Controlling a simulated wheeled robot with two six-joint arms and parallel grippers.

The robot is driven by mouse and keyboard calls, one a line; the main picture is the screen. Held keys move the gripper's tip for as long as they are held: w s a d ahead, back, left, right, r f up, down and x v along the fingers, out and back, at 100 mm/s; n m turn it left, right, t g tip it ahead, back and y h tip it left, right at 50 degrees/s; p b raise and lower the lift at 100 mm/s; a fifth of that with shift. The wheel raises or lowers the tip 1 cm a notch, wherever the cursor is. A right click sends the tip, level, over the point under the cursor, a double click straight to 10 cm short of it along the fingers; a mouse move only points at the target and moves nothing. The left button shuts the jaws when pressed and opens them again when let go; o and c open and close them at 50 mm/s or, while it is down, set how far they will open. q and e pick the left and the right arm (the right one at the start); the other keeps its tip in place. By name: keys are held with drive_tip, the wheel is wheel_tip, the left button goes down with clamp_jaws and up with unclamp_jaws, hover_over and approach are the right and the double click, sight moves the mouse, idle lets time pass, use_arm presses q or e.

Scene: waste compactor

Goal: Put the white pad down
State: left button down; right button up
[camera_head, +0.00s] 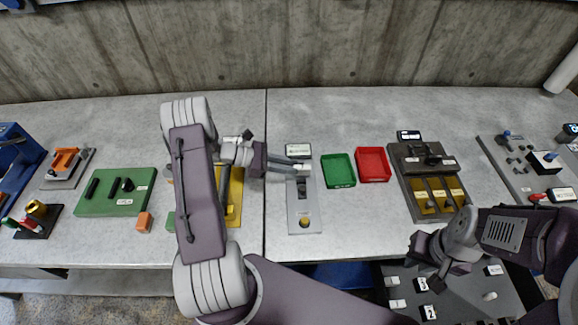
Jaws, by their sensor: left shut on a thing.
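My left gripper (297,167) reaches in from the left over the grey plate (303,205), its fingers pointing right. It is shut on a small whitish piece, which I take to be the white pad (306,171). The fingers cover part of it, and I cannot tell whether it touches the plate. The plate has a yellow round part near its front end and a dark slot. My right gripper (422,264) is at the lower right, in front of the table edge, with its fingers apart and empty.
A label block (298,150) stands just behind the plate. A green tray (338,171) and a red tray (373,165) lie to the right, then a brown box (413,190) with yellow compartments. My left arm hides part of a yellow fixture (235,196). Table behind the trays is clear.

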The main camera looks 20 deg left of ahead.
use_arm(q)
drive_tip(key=shift+f, duration=0.3)
